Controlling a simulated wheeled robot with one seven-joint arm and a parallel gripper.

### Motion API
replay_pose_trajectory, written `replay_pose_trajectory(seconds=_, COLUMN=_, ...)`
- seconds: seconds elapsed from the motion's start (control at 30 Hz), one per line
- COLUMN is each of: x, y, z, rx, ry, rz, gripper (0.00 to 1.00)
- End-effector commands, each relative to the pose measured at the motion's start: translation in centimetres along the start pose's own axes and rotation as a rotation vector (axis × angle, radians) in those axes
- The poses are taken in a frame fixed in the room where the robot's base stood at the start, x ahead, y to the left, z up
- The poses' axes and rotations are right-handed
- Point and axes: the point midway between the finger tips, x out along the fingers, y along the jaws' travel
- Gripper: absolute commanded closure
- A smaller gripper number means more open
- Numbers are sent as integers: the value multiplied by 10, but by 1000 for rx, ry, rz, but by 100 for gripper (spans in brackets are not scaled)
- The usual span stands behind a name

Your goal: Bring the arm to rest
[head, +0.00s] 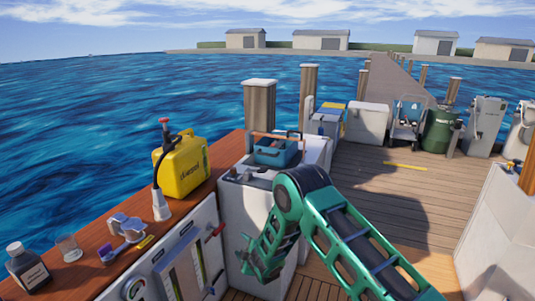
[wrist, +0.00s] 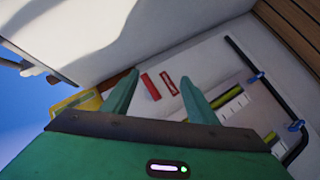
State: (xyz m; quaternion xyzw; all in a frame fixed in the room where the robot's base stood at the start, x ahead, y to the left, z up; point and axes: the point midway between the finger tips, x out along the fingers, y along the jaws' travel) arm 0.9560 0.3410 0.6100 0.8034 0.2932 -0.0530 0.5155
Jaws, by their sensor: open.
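My green arm (head: 345,235) reaches in from the lower right of the head view, bends at a raised joint and hangs down beside the white cabinet. My gripper (head: 250,262) is at its low end, in front of the cabinet and right of the gauge panel. In the wrist view, my gripper (wrist: 160,77) shows two green fingers spread apart with nothing between them. I cannot tell the exact distance to the panel.
A yellow diesel can (head: 182,168), a dark bottle (head: 27,267), a glass (head: 68,247) and a blue-and-white item (head: 125,226) stand on the wooden ledge. A blue toolbox (head: 276,151) sits behind my arm. The deck (head: 400,185) beyond is mostly clear.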

Motion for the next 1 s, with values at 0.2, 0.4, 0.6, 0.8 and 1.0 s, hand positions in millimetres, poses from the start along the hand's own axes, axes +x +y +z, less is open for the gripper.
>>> replay_pose_trajectory(seconds=0.2, x=-37, y=91, z=12, rx=154, ry=-103, rz=-37, gripper=47)
replay_pose_trajectory(seconds=0.4, x=-86, y=158, z=27, rx=298, ry=-201, rz=-70, gripper=47)
replay_pose_trajectory(seconds=0.6, x=-150, y=212, z=43, rx=447, ry=-300, rz=-95, gripper=47)
replay_pose_trajectory(seconds=0.8, x=-224, y=253, z=58, rx=597, ry=-402, rz=-111, gripper=47)
replay_pose_trajectory(seconds=1.0, x=-306, y=278, z=72, rx=748, ry=-502, rz=-119, gripper=47)
